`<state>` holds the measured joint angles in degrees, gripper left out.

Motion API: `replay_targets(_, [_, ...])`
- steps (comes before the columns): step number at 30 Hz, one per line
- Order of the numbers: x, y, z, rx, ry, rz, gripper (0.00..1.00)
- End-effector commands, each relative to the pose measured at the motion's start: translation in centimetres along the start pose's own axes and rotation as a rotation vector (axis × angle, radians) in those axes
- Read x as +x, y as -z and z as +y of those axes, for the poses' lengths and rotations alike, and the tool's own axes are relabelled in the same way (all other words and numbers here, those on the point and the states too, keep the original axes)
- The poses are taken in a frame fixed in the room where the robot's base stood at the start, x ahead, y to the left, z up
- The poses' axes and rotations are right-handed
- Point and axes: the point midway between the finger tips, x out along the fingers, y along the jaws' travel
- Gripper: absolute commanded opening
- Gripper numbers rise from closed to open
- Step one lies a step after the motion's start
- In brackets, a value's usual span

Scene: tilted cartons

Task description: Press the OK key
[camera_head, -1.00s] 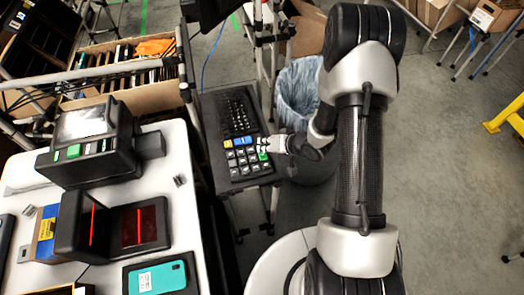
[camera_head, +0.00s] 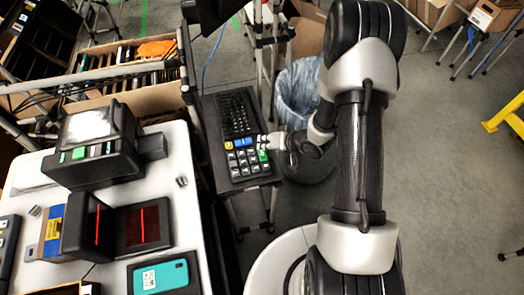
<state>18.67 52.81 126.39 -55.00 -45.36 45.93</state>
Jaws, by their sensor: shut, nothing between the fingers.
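A black keypad (camera_head: 246,174) with large grey keys lies on a dark narrow stand. Its top row has blue and yellow keys, and a green key (camera_head: 263,156) sits at its right edge. The key labels are too small to read, so I cannot confirm which is OK. My gripper (camera_head: 262,141) is shut and empty, coming in from the right over the keypad's upper right corner, just above the green key in the picture. I cannot tell its height or whether it touches anything.
A black keyboard (camera_head: 237,113) lies just behind the keypad. A bin with a clear liner (camera_head: 298,88) stands behind my wrist. The white table (camera_head: 184,215) at left holds a printer (camera_head: 98,148), a scanner with red lines (camera_head: 140,228) and a teal phone (camera_head: 165,277).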

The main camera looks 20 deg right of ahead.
Motion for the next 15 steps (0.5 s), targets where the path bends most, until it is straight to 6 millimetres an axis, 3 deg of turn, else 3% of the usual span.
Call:
replay_targets(9, [-2.6,1.9,-1.9,0.000,0.000,0.000,0.00])
replay_targets(15, [-3.0,2.2,-2.2,0.000,0.000,0.000,0.00])
